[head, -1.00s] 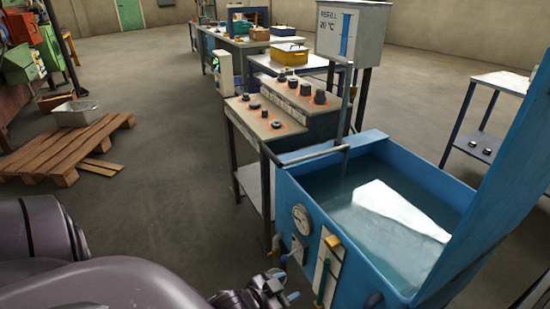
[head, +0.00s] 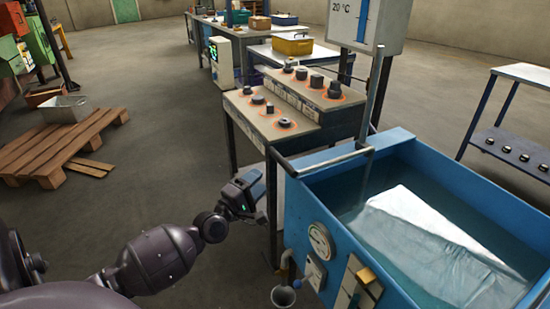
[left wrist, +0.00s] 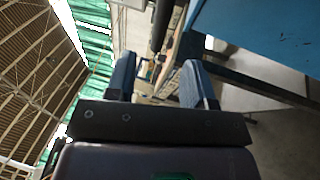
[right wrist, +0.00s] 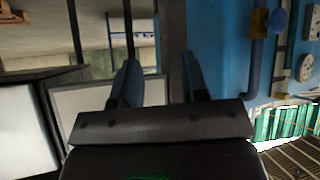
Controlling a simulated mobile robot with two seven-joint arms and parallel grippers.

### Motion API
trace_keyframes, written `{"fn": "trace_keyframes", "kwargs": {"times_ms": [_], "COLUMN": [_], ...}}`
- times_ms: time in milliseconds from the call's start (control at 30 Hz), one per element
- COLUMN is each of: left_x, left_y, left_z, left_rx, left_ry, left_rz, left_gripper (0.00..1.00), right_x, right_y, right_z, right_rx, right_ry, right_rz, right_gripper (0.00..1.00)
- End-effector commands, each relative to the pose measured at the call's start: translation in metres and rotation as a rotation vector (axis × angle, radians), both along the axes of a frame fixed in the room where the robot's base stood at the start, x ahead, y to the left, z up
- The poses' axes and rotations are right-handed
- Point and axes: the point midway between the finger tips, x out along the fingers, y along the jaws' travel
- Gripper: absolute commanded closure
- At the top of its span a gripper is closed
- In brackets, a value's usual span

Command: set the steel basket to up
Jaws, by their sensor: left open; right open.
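I cannot clearly make out a steel basket in the blue water tank (head: 300,205); a pale, bright shape (head: 430,235) shows in its water. A grey metal bar (head: 325,160) lies across the tank's left end and joins an upright rod (head: 376,100). An open grey metal bin (head: 64,108) sits on the pallet at the left. My left gripper (head: 256,186) is left of the tank, beside the control bench, apart from the bar. In the left wrist view its fingers (left wrist: 160,82) are spread and empty. My right gripper (right wrist: 160,82) is open and empty near a blue wall; the head view does not show it.
The stepped control bench (head: 245,112) with black knobs stands against the tank's far left. A gauge (head: 320,240) and pipes are on the tank's front. A wooden pallet (head: 50,155) lies left; floor between is clear.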

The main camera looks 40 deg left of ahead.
Motion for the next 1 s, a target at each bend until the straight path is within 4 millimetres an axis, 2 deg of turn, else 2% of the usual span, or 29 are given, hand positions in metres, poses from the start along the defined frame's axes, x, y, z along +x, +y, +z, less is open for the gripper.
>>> {"fn": "trace_keyframes", "kwargs": {"times_ms": [167, 400, 700, 1000], "left_x": [0.007, 0.040, 0.085, 0.105], "left_y": [0.000, 0.000, 0.000, 0.000], "left_z": [0.001, 0.006, 0.014, 0.018], "left_rx": [-0.024, -0.022, -0.020, -0.019], "left_ry": [-0.001, 0.001, 0.002, 0.004], "left_rz": [-0.005, -0.005, -0.006, -0.006], "left_gripper": [0.52, 0.52, 0.52, 0.52], "right_x": [-0.007, -0.015, -0.013, -0.005], "right_y": [-0.004, -0.004, -0.002, 0.000], "right_z": [-0.006, -0.011, -0.012, -0.011], "right_rx": [-0.010, -0.007, -0.003, -0.002], "right_ry": [0.021, 0.038, 0.036, 0.022], "right_rz": [0.001, -0.003, -0.002, 0.003], "right_gripper": [0.60, 0.60, 0.60, 0.60]}}
